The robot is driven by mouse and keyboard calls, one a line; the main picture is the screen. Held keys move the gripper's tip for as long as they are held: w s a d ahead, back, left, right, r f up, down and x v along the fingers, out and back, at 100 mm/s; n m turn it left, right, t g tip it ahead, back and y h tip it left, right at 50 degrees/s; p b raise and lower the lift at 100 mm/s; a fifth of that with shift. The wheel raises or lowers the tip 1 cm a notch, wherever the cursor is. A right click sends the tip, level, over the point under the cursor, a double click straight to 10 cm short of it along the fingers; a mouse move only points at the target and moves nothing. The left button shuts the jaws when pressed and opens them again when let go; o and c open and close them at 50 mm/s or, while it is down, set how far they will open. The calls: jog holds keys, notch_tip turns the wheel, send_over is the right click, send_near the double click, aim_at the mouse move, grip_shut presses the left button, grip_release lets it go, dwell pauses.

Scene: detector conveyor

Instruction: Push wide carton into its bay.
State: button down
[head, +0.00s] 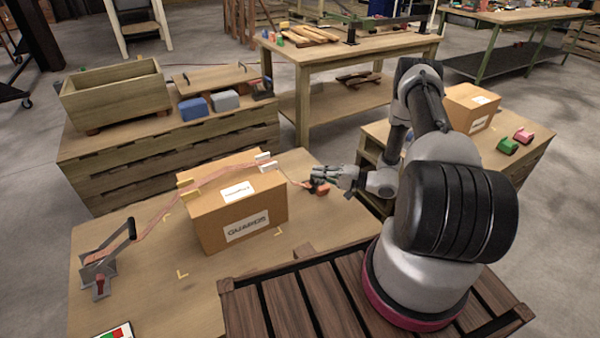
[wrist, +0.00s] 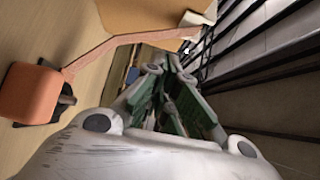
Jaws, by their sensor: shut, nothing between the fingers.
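A wide brown carton (head: 210,215) with white labels stands upright on the near wooden table (head: 130,315). A reddish strap (head: 150,228) runs over its top, through pale edge guards (head: 265,160). Yellow corner marks (head: 183,274) lie on the tabletop around it. My gripper (head: 317,172) is shut and empty, right of the carton and apart from it, fingers towards it. In the wrist view my gripper (wrist: 165,65) has its fingers together, with part of the carton (wrist: 150,14) beyond. Which outline is the bay is not clear.
An orange-and-black strap piece (head: 321,188) lies just below my gripper; it also shows in the wrist view (wrist: 34,92). A lever tensioner (head: 100,270) stands at the left. A second carton (head: 468,108) sits on the right table. Bare tabletop lies in front of the wide carton.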

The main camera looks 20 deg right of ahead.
jog(key=s+a+x, duration=0.1)
jog(key=s+x, duration=0.1)
jog(key=x, duration=1)
jog(key=shift+s+a, duration=0.2)
jog(key=shift+a, duration=0.15)
jog(key=a, duration=0.3)
jog(key=s+a, duration=0.1)
jog(key=a, duration=0.3)
jog(key=shift+s+a, duration=0.1)
jog(key=shift+s, duration=0.15)
